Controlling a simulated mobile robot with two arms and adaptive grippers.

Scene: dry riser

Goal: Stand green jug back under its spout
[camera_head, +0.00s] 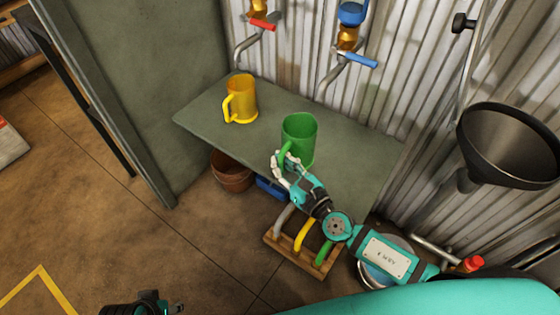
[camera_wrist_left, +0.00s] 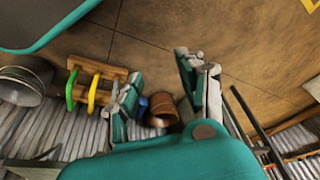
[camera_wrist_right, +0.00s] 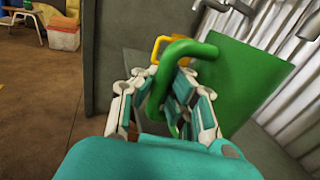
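The green jug (camera_head: 300,138) is upright at the bench's front right, with its handle toward me; whether its base touches the bench is unclear. In the head view it is below and left of the blue-levered spout (camera_head: 330,78). My right gripper (camera_head: 284,164) is at the handle. In the right wrist view its fingers (camera_wrist_right: 160,95) close around the green handle (camera_wrist_right: 187,48), one on each side. The jug (camera_wrist_right: 240,85) fills the right of that view. My left gripper (camera_wrist_left: 155,95) is open and empty, away from the bench, low in the head view (camera_head: 150,303).
The yellow jug (camera_head: 241,98) stands on the bench (camera_head: 215,122) below the red-levered spout (camera_head: 246,42). A black funnel (camera_head: 510,145) is at right. A brown bucket (camera_head: 232,172), a blue object (camera_head: 270,188) and a wooden rack (camera_head: 290,255) are below the bench. A grey panel bounds the left.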

